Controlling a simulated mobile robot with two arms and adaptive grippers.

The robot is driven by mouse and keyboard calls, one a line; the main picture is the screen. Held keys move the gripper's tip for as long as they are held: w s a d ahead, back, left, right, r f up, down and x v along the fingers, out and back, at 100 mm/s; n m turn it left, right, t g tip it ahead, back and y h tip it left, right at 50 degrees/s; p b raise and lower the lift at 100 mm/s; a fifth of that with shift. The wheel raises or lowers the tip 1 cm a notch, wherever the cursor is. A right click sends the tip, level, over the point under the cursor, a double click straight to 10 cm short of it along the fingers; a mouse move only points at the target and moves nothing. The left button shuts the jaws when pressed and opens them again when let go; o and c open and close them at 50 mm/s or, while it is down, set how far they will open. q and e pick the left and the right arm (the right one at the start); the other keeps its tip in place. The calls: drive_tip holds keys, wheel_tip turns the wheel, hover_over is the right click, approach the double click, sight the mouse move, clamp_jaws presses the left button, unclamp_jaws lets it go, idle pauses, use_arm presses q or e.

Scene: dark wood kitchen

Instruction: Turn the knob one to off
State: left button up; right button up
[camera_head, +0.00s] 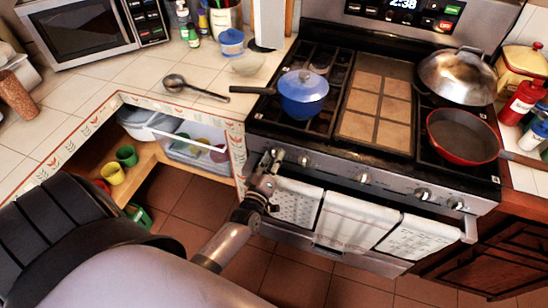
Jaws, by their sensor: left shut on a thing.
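The stove's control panel (390,187) has a row of knobs along its front edge. My left arm reaches in from the lower left, and my left gripper (272,159) is at the left end of this row. It is shut on the leftmost knob, which it largely hides. The knob's angle and markings cannot be read. A second knob (303,160) is close to its right. Farther right are a middle knob (363,178) and two more knobs (423,194). My right gripper is not in view.
A blue pot (303,95) stands on the left burners, its handle pointing left. A red pan (463,136) and a domed lid (457,76) are on the right. Towels (345,222) hang on the oven handle below the knobs. A ladle (190,86) lies on the left counter.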

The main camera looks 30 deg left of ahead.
use_arm(q)
drive_tip(key=shift+f+m, duration=0.1)
drive_tip(key=shift+m, duration=0.5)
drive_tip(key=o, duration=1.2)
drive_tip(key=shift+c, duration=0.2)
drive_tip(key=v, duration=1.2)
drive_tip(key=s+d+f+m+g+h, duration=0.2)
drive_tip(key=s+f+m+g, duration=0.15)
drive_tip(key=f, duration=0.45)
drive_tip(key=s+d+f+m+g+h, duration=0.1)
drive_tip(key=s+d+f+m+g, duration=0.2)
drive_tip(key=f, duration=0.6)
drive_tip(key=s+d+f+m+g+h, duration=0.15)
drive_tip(key=s+f, duration=0.25)
drive_tip(key=f, duration=0.4)
drive_tip(key=s+f+m+g, duration=0.3)
drive_tip(key=s+f, duration=0.3)
drive_tip(key=s, duration=0.5)
drive_tip(key=s+f+m+g, duration=0.3)
drive_tip(key=s+f+g, duration=0.2)
drive_tip(key=s, duration=0.6)
drive_tip(key=shift+s+a+f, duration=0.4)
drive_tip(key=shift+a+f, duration=0.05)
drive_tip(key=shift+f, duration=0.5)
